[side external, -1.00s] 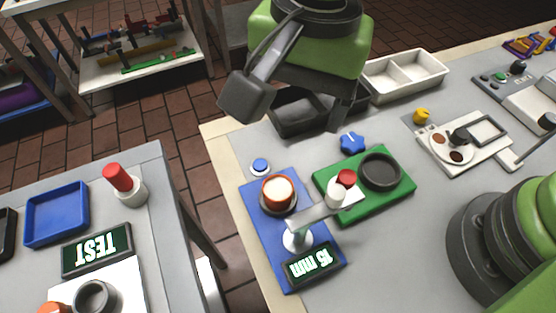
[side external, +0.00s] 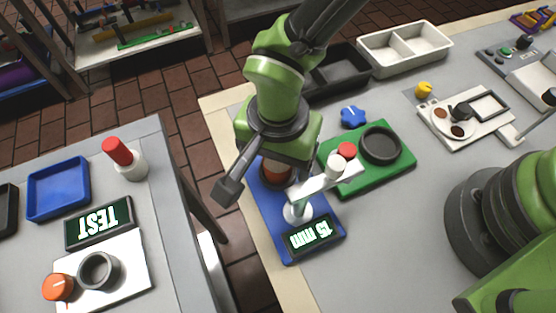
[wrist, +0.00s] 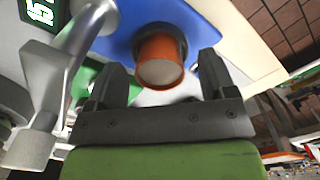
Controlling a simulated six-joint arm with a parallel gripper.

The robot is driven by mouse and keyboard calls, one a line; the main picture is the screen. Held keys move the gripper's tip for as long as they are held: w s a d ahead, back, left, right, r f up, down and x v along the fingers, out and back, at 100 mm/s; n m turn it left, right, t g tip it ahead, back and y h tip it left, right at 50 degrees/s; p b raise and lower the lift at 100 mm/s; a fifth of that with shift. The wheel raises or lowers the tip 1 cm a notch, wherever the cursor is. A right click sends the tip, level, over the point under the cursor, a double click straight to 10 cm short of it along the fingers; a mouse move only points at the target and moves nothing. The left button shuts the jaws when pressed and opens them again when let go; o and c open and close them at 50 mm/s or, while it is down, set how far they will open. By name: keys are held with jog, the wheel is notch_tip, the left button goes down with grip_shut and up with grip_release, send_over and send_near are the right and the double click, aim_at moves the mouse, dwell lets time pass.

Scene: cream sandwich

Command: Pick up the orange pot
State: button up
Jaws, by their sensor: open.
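The orange pot (side external: 276,174), with pale contents, stands on a dark round base on the blue board (side external: 275,236). In the side view my wrist hangs over it and hides part of it. In the wrist view the orange pot (wrist: 158,50) lies ahead, between the line of my two fingers. My gripper (wrist: 160,68) is open, with one dark finger to each side and nothing visibly held. I cannot tell whether the fingers have reached the pot's height.
A white stand with an arm (side external: 300,205) rises close to the right of the pot. A "15 mm" display (side external: 311,238) is in front. A green board (side external: 397,163) carries a black ring (side external: 380,145) and a red-topped piece (side external: 347,150). A blue knob (side external: 352,117) lies behind.

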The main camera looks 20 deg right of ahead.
jog(key=shift+f, duration=0.35)
jog(key=c, duration=1)
